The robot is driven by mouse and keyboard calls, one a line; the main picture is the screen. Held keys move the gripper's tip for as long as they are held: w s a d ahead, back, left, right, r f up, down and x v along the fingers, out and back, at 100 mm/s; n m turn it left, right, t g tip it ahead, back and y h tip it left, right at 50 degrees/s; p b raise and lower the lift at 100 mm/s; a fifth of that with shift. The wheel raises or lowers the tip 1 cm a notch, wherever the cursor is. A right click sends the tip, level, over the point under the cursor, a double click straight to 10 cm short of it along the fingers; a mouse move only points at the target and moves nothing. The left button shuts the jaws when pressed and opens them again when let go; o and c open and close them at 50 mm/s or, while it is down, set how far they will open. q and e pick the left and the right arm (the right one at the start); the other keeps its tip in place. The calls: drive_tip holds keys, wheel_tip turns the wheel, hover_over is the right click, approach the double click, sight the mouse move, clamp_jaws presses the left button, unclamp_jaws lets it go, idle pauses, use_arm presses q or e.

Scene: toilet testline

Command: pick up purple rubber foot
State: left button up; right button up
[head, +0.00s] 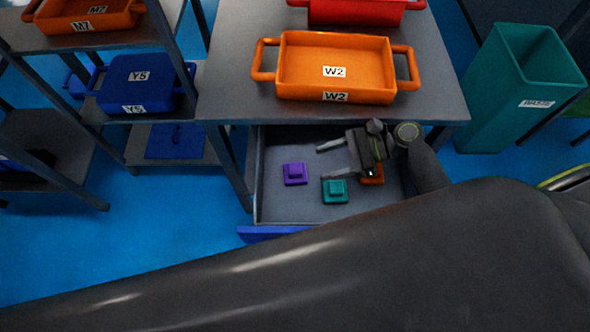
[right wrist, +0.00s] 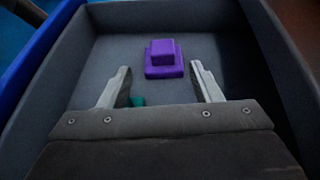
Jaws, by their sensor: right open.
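The purple rubber foot (head: 295,174) lies on the floor of the open drawer (head: 278,208), towards its left side in the head view. It has a square base with a smaller raised block on top. My right gripper (head: 320,160) is open and empty inside the drawer area, to the right of the purple foot. In the right wrist view the purple foot (right wrist: 164,58) is ahead, beyond the gap between the two fingertips (right wrist: 160,78), and not between the fingers. My left gripper is not in view.
A teal foot (head: 335,191) and a partly hidden orange foot (head: 372,175) lie in the drawer near my right gripper. The table (head: 225,85) overhangs the drawer's back and holds an orange W2 tray (head: 360,62). A teal waste bin (head: 500,105) stands at right.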

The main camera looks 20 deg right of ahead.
sight(301, 168)
drive_tip(key=shift+x, duration=3.1)
drive_tip(key=shift+w+d, duration=0.1)
drive_tip(key=shift+w, duration=0.05)
drive_tip(key=c, duration=1.1)
